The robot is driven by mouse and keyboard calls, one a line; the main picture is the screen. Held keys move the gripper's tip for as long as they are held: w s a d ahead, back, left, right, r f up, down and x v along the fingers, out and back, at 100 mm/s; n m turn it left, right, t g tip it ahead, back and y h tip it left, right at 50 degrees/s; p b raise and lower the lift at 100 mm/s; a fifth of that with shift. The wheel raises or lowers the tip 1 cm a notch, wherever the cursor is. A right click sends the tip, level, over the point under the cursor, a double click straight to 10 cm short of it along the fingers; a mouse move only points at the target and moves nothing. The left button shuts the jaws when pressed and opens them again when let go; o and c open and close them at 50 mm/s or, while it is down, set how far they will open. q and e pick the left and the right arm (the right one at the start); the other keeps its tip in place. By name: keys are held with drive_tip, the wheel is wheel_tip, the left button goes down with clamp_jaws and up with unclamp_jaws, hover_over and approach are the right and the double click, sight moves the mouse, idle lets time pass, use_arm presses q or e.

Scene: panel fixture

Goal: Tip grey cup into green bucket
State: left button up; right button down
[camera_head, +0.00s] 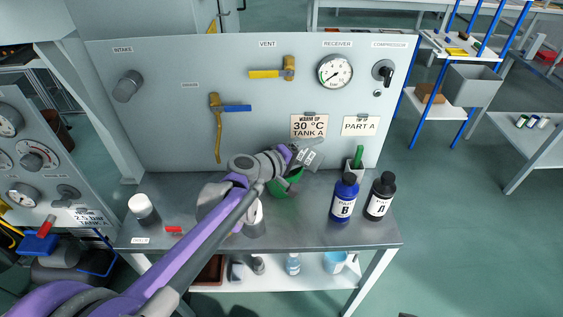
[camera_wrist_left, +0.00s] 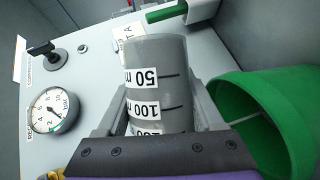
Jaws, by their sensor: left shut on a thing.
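The grey cup (camera_head: 308,156) has white volume labels and black marks. It also shows in the left wrist view (camera_wrist_left: 160,60). My left gripper (camera_head: 296,156) is shut on the cup between its two fingers and holds it tilted in front of the panel. The green bucket (camera_head: 288,188) stands on the metal bench below the cup, partly hidden by my arm. In the left wrist view the bucket (camera_wrist_left: 262,95) is large, open and just right of the cup. The contents of the cup are hidden. My right gripper is not in view.
The blue bottle B (camera_head: 343,199) and black bottle A (camera_head: 379,197) stand at the right of the bench (camera_head: 300,232). A green-handled tool (camera_head: 357,158) stands behind them. A white-topped jar (camera_head: 143,208) is at the left. The upright panel (camera_head: 190,140) closes off the back.

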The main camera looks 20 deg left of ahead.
use_arm(q)
drive_tip(key=shift+w+a+r+n, duration=0.1)
drive_tip(key=shift+a+r+n, duration=0.05)
drive_tip(key=shift+a+n, duration=0.2)
idle(0.4)
drive_tip(key=shift+a+f+n+h+b, duration=0.1)
drive_tip(key=shift+f+n+h+b, duration=0.25)
drive_tip(key=shift+n+h, duration=0.1)
idle(1.1)
